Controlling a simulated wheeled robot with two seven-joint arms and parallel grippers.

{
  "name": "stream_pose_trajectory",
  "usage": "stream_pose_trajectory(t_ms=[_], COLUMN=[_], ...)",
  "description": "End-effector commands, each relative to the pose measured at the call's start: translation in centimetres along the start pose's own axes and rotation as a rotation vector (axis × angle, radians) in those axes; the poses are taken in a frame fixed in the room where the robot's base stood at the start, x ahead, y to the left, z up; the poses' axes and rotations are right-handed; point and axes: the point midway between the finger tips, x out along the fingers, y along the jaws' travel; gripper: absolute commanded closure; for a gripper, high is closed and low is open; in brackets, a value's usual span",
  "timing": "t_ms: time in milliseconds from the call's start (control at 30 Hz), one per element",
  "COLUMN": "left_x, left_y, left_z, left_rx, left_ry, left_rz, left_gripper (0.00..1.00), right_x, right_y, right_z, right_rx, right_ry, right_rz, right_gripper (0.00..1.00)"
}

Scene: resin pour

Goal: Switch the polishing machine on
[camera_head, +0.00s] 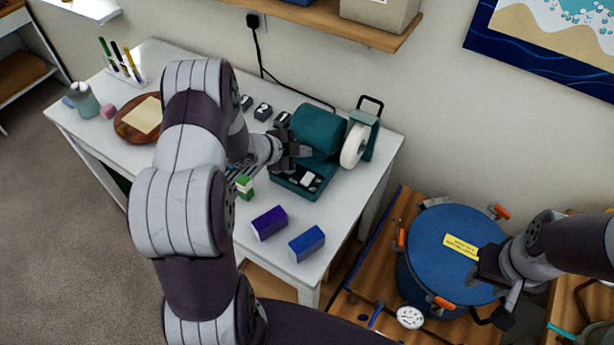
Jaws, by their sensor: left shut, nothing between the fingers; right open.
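The polishing machine (315,130) is teal and stands at the right back of the white table. It has a white buffing wheel (355,145) on its right. A pale switch (308,179) sits on the front part of its base. My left gripper (302,152) is shut and empty, just above and behind the switch in the picture, in front of the motor body. I cannot tell whether it touches the machine. My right gripper (488,287) is open, over the right side of the blue pot lid (455,240).
Purple (269,222) and blue (306,243) blocks lie near the table's front edge. A green-and-white block (244,186) is beside my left arm. A pot with orange clamps stands at the right, with a gauge (410,317) at its front. A wall shelf (335,20) hangs above.

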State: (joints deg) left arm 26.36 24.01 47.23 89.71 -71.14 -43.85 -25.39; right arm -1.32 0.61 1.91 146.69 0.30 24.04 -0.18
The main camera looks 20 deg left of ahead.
Motion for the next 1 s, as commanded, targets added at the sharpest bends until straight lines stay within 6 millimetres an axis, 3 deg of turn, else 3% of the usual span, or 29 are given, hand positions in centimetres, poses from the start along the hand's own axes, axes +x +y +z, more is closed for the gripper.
stream_pose_trajectory(t_ms=[533,1000], left_x=[0.5,5.0], left_y=[0.3,3.5], left_z=[0.1,3.4], left_rx=[0.017,0.017], left_ry=[0.011,0.011], left_rz=[-0.006,-0.006], left_gripper=[1.00,1.00], right_x=[0.7,6.4], right_y=[0.0,0.0], right_z=[0.1,0.8], right_rx=[0.000,0.000], right_ry=[0.000,0.000], right_rz=[0.000,0.000], right_gripper=[0.57,0.57])
